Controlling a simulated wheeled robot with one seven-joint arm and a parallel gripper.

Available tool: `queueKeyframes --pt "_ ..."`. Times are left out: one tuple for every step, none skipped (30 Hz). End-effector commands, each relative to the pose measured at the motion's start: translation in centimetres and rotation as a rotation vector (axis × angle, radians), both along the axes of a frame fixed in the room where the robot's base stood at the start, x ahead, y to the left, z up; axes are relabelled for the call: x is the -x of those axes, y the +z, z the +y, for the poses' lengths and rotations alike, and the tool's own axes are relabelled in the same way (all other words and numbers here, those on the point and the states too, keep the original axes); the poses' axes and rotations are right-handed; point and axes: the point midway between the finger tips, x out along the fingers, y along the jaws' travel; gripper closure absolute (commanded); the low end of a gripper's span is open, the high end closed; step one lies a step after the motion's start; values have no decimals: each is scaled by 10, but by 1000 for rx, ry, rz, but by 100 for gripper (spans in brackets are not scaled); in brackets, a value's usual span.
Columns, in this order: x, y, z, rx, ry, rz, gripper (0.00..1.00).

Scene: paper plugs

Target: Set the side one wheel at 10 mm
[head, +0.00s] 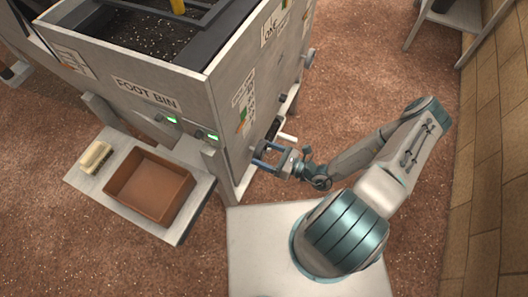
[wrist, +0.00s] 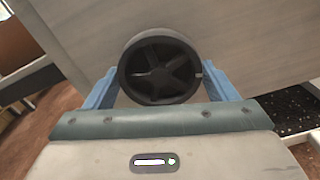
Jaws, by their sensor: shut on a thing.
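The wheel (wrist: 160,68) is a black, spoked handwheel on the pale side panel of the machine, seen in the wrist view. A small light mark shows on its right rim. My gripper (wrist: 162,82) has its two blue fingers on the left and right of the wheel, shut on its rim. In the head view my gripper (head: 262,155) is against the machine's side, low and near the front corner. The wheel is mostly hidden there. No scale reading can be made out in either view.
The machine (head: 232,110) carries a "FOOT BIN" label (head: 147,93) and two green-lit displays (head: 172,119). A shelf (head: 150,222) at its front holds a brown tray (head: 128,190) and a pale block-like object (head: 96,157). A wooden wall (head: 490,170) stands at the right.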

Motion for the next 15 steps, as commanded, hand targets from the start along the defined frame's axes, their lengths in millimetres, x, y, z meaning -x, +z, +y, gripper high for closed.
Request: queueKeyframes --pt "0 0 0 -3 0 6 45" --pt "0 0 0 -9 0 16 45" --pt "0 0 0 -22 1 37 45" --pt "0 0 0 -34 1 59 45" --pt "0 0 0 -49 0 85 45" --pt "0 -1 0 -72 0 125 45" --pt "0 -1 0 -89 0 155 45" --pt "0 -1 0 -106 0 184 45" --pt "0 -1 0 -129 0 223 45" --pt "0 -1 0 -145 0 253 45" --pt "0 -1 0 -162 0 283 45" --pt "0 -1 0 -185 0 323 45" --pt "0 -1 0 -202 0 352 45" --pt "0 -1 0 -219 0 381 45" --pt "0 -1 0 -241 0 420 45"
